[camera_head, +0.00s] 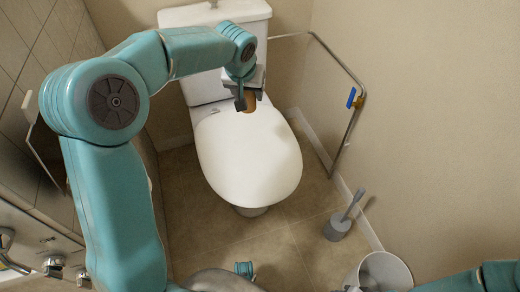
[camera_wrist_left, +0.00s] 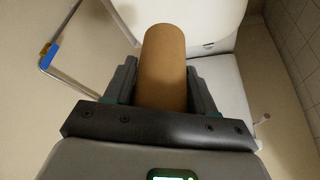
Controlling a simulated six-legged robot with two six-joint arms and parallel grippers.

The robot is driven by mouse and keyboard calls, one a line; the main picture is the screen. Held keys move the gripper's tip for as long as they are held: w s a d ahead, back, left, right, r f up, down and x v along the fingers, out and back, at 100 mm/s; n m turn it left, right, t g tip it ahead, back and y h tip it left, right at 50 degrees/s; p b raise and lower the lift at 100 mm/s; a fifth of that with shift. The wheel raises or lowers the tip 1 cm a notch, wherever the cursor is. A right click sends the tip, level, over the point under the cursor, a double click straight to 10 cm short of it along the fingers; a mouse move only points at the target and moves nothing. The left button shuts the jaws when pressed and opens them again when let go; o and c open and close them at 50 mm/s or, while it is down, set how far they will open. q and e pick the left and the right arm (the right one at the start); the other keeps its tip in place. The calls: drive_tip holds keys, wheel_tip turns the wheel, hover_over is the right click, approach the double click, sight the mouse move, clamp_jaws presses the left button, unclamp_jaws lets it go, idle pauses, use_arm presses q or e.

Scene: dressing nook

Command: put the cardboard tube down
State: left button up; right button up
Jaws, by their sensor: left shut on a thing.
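The cardboard tube (camera_head: 250,104) is a plain brown cylinder. My left gripper (camera_head: 248,98) is shut on it, with one finger on each side. In the left wrist view the tube (camera_wrist_left: 163,60) stands out between the two dark fingers of the gripper (camera_wrist_left: 163,80). In the head view the tube shows in front of the rear part of the closed white toilet lid (camera_head: 248,160). I cannot tell whether it touches the lid. The arm and gripper hide part of the tube. My right gripper is not in view; only a piece of that arm shows at bottom right.
The toilet tank (camera_head: 215,14) stands behind the lid. A metal grab rail (camera_head: 340,66) with a blue part is on the right wall. A grey toilet brush (camera_head: 340,226) and a bin (camera_head: 384,272) stand on the floor at right. The lid's front is clear.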

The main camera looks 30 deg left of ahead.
use_arm(q)
drive_tip(key=b, duration=0.3)
hover_over(246, 152)
drive_tip(key=s+d, duration=0.1)
drive_tip(key=s, duration=0.1)
drive_tip(key=shift+n, duration=0.3)
drive_tip(key=f, duration=0.5)
drive_tip(key=shift+w+d, duration=0.1)
drive_tip(key=shift+d, duration=0.1)
drive_tip(key=shift+s+a+f, duration=0.15)
drive_tip(key=shift+s+f, duration=0.05)
drive_tip(key=shift+f, duration=0.05)
wheel_tip(246, 152, down, 20)
drive_tip(key=b, duration=0.8)
drive_tip(key=shift+f, duration=0.1)
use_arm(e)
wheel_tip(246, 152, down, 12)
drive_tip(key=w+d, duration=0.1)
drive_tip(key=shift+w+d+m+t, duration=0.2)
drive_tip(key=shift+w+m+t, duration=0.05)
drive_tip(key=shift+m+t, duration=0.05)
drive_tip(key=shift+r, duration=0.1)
use_arm(q)
drive_tip(key=shift+f+b, duration=0.2)
drive_tip(key=shift+b, duration=0.1)
drive_tip(key=o, duration=1)
drive_tip(key=shift+r, duration=0.1)
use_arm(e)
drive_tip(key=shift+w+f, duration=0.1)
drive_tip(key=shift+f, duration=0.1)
